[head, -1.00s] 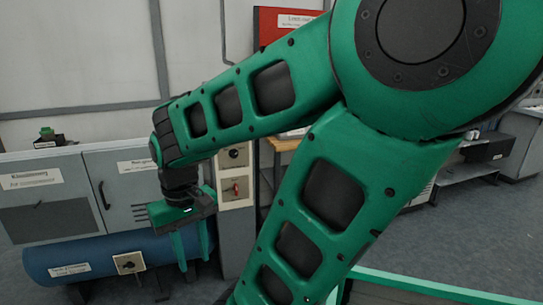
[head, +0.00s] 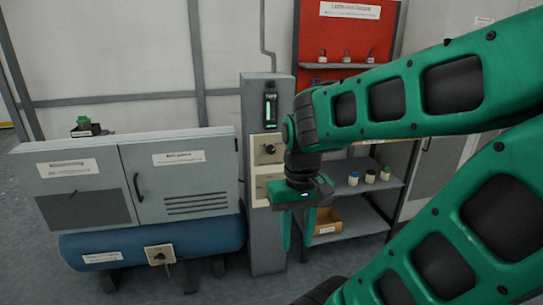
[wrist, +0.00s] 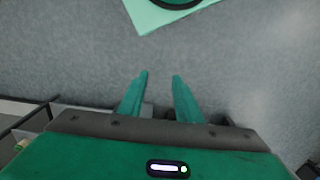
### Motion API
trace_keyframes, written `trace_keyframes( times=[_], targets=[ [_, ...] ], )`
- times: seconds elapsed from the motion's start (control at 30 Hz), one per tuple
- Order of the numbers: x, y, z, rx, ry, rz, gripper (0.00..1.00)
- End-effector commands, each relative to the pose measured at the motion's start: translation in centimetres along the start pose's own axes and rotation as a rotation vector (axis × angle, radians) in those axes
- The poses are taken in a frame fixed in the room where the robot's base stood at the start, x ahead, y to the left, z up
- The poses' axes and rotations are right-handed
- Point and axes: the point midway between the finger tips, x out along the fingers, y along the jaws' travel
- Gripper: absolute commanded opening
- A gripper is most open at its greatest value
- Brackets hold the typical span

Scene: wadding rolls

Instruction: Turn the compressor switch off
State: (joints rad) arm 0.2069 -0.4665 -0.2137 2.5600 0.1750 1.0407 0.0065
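The blue tank (head: 205,238), which looks like the compressor, lies under a grey cabinet on the left. A beige switch plate with a dark knob (head: 159,256) is on its front. Another beige plate with a dark knob (head: 268,149) is on the grey column, above a second plate (head: 264,188) partly hidden by my gripper. My gripper (head: 298,230) points down, in front of the column's right edge and well right of the tank's plate. In the wrist view my gripper (wrist: 160,77) is open and empty over bare floor. The labels are too blurred to read.
The grey cabinet (head: 185,175) stands over the tank. A shelf unit with small bottles (head: 370,177) and a cardboard box (head: 325,222) is right of the column. A red board (head: 347,45) hangs behind. A light green surface (wrist: 165,15) shows at the wrist view's top.

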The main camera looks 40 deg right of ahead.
Motion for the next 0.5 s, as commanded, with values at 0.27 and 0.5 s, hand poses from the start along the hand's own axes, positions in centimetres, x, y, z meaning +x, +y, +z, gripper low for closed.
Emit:
trace_keyframes(
  times=[0.27,0.5],
  targets=[
    [0.0,1.1,-3.0,0.005,0.081,-0.009,0.51],
    [1.7,-0.7,-15.5,0.025,0.337,-0.048,0.51]
  ],
)
